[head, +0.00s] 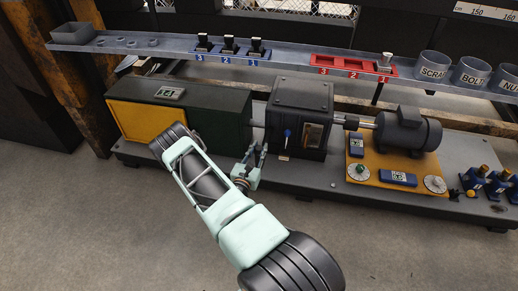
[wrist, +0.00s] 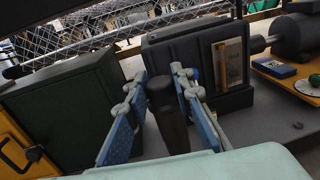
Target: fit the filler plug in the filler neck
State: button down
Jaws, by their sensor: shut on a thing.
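My gripper (head: 262,148) is in front of the grey gearbox (head: 302,95), near its lower left corner. In the wrist view my gripper (wrist: 160,88) has its two blue-padded fingers on either side of a dark upright cylinder (wrist: 168,118). It looks like the filler plug, with a wider top end. The fingers are shut on it. It is too small to make out in the head view. The gearbox also shows in the wrist view (wrist: 195,50), behind the fingers. I cannot clearly make out the filler neck in either view.
A green guard box (head: 220,115) stands left of the gearbox and a motor (head: 408,132) right. A blue handle (head: 287,133) is on the gearbox front. The shelf behind carries a blue rack (head: 230,57), a red rack (head: 340,66) and bins (head: 433,66).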

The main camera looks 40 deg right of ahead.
jog(key=c, duration=1.6)
grip_release()
jog(key=v, duration=0.7)
jog(key=shift+s+a, duration=0.15)
jog(key=shift+a, duration=0.05)
jog(key=shift+r, duration=0.1)
